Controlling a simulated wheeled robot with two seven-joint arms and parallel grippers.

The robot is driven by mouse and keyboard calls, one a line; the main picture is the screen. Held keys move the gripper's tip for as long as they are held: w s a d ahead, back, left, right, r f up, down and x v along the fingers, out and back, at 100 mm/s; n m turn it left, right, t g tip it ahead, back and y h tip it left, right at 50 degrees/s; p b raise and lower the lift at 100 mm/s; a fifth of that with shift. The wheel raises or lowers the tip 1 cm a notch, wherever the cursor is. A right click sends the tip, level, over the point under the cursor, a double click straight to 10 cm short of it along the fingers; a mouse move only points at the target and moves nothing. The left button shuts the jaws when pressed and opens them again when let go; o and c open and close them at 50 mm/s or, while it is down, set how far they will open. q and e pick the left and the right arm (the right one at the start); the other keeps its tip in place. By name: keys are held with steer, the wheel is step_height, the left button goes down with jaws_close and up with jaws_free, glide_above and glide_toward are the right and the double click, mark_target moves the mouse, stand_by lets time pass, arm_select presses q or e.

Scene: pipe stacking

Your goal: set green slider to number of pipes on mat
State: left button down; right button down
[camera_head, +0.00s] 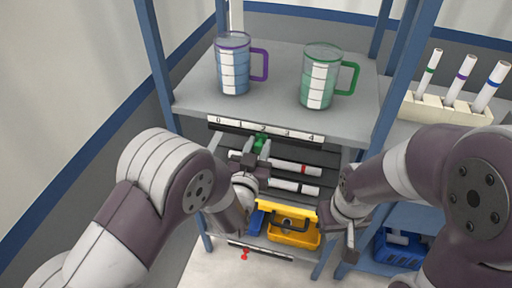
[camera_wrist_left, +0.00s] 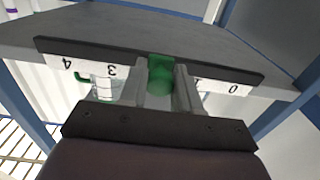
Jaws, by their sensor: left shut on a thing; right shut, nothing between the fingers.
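The green slider (camera_head: 262,141) sits on the dark rail under the number strip (camera_head: 290,133) marked 0 to 4. In the left wrist view the slider (camera_wrist_left: 160,72) covers the spot between 3 and 1, where 2 belongs. My left gripper (camera_head: 258,153) is shut on it, with a finger on each side (camera_wrist_left: 161,85). Below lies a dark mat (camera_head: 325,157) with a red-banded white pipe (camera_head: 308,170) and a dark-banded white pipe (camera_head: 308,189). My left gripper hides part of the mat's left side. My right gripper (camera_head: 349,246) is shut and empty, low on the right.
A purple-handled mug (camera_head: 234,70) and a green-handled mug (camera_head: 319,83) stand on the shelf above. A yellow bin (camera_head: 294,236) is below the mat, and a blue bin (camera_head: 400,250) at lower right. A cream rack (camera_head: 440,109) holds upright banded pipes. Blue posts frame the shelves.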

arm_select(q)
steer(key=c, duration=0.9)
jaws_free()
steer(key=shift+d, duration=0.15)
steer(key=shift+o, duration=0.2)
steer(key=shift+s, duration=0.3)
steer(key=v, duration=1.2)
steer(key=shift+s, duration=0.1)
